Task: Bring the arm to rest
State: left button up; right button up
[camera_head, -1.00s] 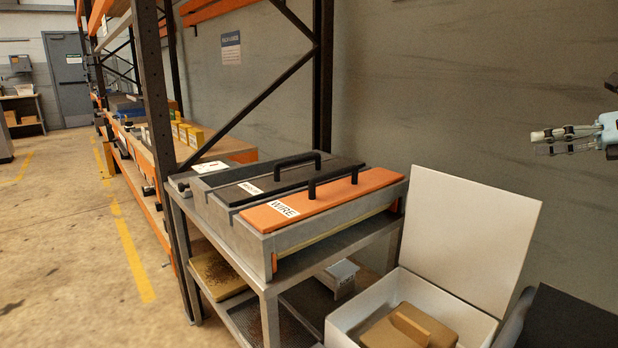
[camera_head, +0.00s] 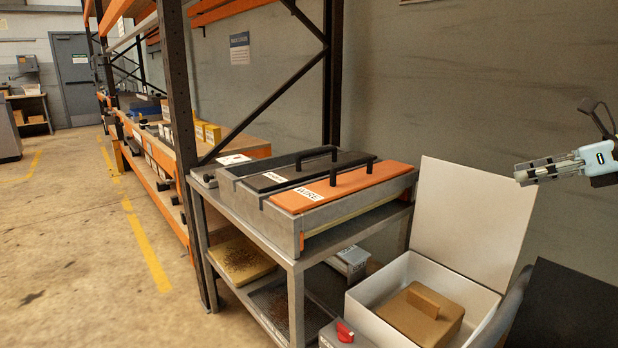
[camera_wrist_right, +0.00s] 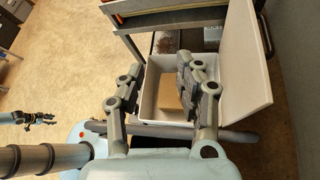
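My right gripper (camera_head: 517,176) is raised at the right of the head view, above and right of the white box. The right wrist view shows its two fingers (camera_wrist_right: 158,82) spread apart with nothing between them. A dark gripper on an arm at the left of that view looks like my left gripper (camera_wrist_right: 22,119); it is too small to tell its opening. It does not show in the head view.
A grey cart (camera_head: 296,300) carries a tray unit with an orange "WIRE" lid (camera_head: 375,186) and a black-handled lid. An open white box (camera_head: 385,282) holds a brown block (camera_head: 420,316). An orange-and-black rack (camera_head: 180,110) stands behind. Floor at left is clear.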

jog(key=s+a+f+n+g+h, duration=0.3)
jog(key=s+a+f+n, duration=0.45)
jog(key=s+f, duration=0.3)
jog(key=s+a+f+n+g+h, duration=0.2)
jog(key=s+a+f+n, duration=0.6)
jog(key=f, duration=0.4)
jog(key=s+r+n+h, duration=0.25)
jog(key=s+n, duration=0.45)
jog(key=s, duration=0.4)
jog(key=s+r+n+h, duration=0.25)
jog(key=s+n, duration=0.45)
jog(key=s, duration=0.5)
notch_tip(320, 180, down, 29)
jog(key=s+d+h+b, duration=0.1)
jog(key=s+d+b, duration=0.1)
jog(key=b, duration=0.2)
pick_arm(q)
jog(key=s+f+b, duration=0.3)
jog(key=f+b, duration=0.1)
jog(key=f, duration=0.4)
jog(key=shift+a+g, duration=0.25)
jog(key=shift+g, duration=0.05)
pick_arm(e)
jog(key=s+d+f+g, duration=0.1)
jog(key=s+f+g, duration=0.1)
jog(key=s+f, duration=1.8)
jog(key=shift+s+d+f+m, duration=0.2)
jog(key=shift+f+m, duration=0.15)
jog(key=shift+f, duration=0.3)
